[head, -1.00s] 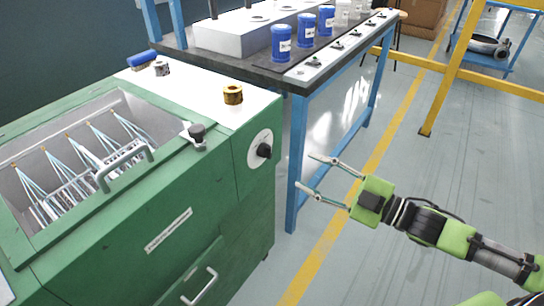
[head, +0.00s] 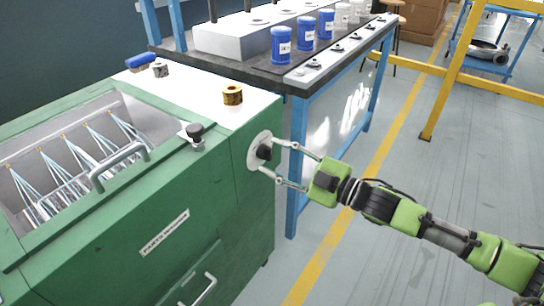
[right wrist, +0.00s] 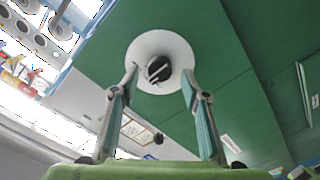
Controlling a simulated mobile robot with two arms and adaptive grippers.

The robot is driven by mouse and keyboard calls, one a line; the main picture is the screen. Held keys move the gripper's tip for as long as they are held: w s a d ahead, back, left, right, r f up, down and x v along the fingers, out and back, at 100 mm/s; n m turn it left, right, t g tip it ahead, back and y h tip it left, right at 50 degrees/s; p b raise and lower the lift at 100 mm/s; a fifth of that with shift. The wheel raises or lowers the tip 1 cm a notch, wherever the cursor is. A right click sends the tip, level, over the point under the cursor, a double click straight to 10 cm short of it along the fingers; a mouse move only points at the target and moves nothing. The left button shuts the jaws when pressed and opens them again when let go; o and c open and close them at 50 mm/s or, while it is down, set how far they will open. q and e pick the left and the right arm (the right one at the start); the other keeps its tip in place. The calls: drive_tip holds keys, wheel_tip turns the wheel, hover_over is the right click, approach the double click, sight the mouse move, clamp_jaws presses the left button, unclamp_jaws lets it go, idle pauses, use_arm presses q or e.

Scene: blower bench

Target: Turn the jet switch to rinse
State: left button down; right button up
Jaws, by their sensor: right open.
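The jet switch is a black knob (head: 264,152) on a round white dial plate (head: 254,160) on the right end of the green washer (head: 150,215). My right gripper (head: 273,163) is open, with its two fingers reaching toward the dial, one above and one below the knob in the head view. In the right wrist view, the knob (right wrist: 159,69) lies between and just beyond the fingertips (right wrist: 160,85), over the white plate (right wrist: 160,50). I cannot tell whether the fingers touch the plate. The dial's markings are too small to read. My left gripper is not in view.
A second black knob (head: 195,131) stands on the washer's top near the open basin with its handle (head: 120,165). A brass-coloured cup (head: 232,94) sits on the white top. A blue-legged bench (head: 296,150) with blue jars (head: 281,45) stands close behind my right gripper.

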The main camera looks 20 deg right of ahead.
drive_tip(key=shift+x, duration=0.8)
drive_tip(key=c, duration=1.1)
